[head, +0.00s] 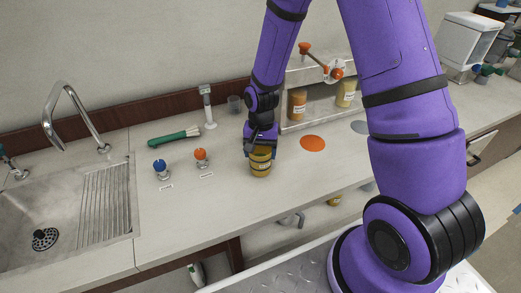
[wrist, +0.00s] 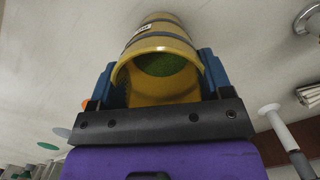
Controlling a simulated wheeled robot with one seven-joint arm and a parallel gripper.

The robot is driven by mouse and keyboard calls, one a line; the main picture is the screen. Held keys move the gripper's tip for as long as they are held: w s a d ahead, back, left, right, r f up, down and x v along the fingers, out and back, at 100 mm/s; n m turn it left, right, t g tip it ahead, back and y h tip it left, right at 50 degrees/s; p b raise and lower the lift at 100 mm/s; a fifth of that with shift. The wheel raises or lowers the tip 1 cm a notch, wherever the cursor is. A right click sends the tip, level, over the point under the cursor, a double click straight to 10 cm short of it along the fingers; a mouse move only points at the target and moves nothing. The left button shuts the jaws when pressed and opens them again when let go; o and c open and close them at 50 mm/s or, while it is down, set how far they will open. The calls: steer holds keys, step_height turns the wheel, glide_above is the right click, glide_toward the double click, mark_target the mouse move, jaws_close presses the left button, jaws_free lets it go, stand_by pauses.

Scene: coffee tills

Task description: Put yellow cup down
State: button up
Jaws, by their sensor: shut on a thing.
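The yellow cup (head: 260,162) has dark bands and is upright at the counter's front part in the head view. My gripper (head: 261,150) is shut on it from above and behind. In the wrist view the yellow cup (wrist: 160,62) sits between the two blue fingers of my gripper (wrist: 160,80), with green stuff visible inside it and a small label on its side. Whether the cup's base touches the counter (head: 215,220) cannot be told.
An orange disc (head: 312,143) and a grey disc (head: 360,127) lie to the right. An orange-topped piece (head: 201,158), a blue-topped piece (head: 161,169) and a green-handled brush (head: 174,137) are to the left. A shelf with cups (head: 298,104) stands behind. The sink (head: 60,215) is far left.

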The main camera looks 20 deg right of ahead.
steer(key=shift+f, duration=0.1)
steer(key=o, duration=1)
step_height(320, 180, up, 11)
steer(key=w, duration=0.1)
steer(key=s+d+r+n+t, duration=0.1)
steer(key=s+r, duration=0.4)
steer(key=r, duration=0.2)
steer(key=s+d+r+n+t, duration=0.2)
steer(key=s+r, duration=0.3)
steer(key=r, duration=0.3)
steer(key=s+d+r+n+t, duration=0.1)
steer(key=s+d+r, duration=0.1)
steer(key=s+r, duration=0.3)
steer(key=shift+s+d+r+t+h, duration=0.1)
steer(key=shift+s+r+t+h, duration=0.1)
steer(key=shift+r, duration=0.6)
steer(key=shift+s+d+r+t+h, duration=0.1)
steer(key=shift+r+t, duration=0.1)
steer(key=shift+r, duration=0.6)
steer(key=s+r, duration=0.1)
steer(key=s, duration=0.1)
steer(key=s+n+t, duration=0.1)
steer(key=s, duration=0.2)
steer(key=s+d+r+n, duration=0.1)
steer(key=s, duration=0.1)
steer(key=shift+s+d+r+t, duration=0.1)
steer(key=shift+s+r+t, duration=0.25)
steer(key=shift+s+t, duration=0.05)
steer(key=shift+w, duration=0.1)
